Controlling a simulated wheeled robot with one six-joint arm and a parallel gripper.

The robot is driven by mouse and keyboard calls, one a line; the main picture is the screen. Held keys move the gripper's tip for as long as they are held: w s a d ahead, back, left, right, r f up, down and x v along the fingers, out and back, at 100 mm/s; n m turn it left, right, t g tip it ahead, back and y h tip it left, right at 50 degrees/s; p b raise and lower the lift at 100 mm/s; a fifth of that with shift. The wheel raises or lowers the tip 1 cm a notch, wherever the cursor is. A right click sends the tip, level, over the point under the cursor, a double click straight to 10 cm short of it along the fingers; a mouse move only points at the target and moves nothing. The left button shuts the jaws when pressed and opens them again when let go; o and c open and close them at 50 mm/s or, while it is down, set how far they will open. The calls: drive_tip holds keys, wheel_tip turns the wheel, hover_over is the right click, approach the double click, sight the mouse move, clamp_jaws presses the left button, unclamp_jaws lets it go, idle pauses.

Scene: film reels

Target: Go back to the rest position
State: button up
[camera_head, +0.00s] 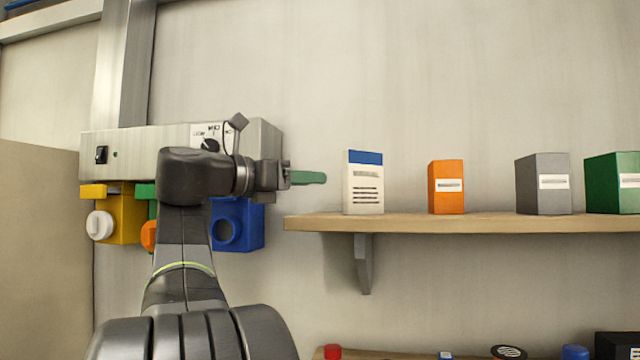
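My arm rises from the bottom left and bends right at the wrist, in front of a grey metal box unit on the wall. My gripper (286,176) is at the arm's end, at the unit's right side, and seen edge-on. A flat green piece (309,177) sticks out to the right beyond it, above the left end of the shelf. I cannot tell whether this is held, part of my gripper or part of something behind. The finger opening is hidden.
The wall unit (140,143) has a black switch and a dial; yellow (126,217) and blue (238,224) blocks hang below. A wooden shelf (480,222) holds a white-blue box (363,184), orange box (446,188), grey box (543,184) and green box (614,183). Small items line the bottom edge.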

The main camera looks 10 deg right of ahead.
sight(345, 173)
drive_tip(key=shift+s+a, duration=0.1)
drive_tip(key=shift+a, duration=0.15)
drive_tip(key=shift+d, duration=0.1)
drive_tip(key=p+x, duration=0.2)
drive_tip(key=x, duration=1)
drive_tip(key=shift+r, duration=0.75)
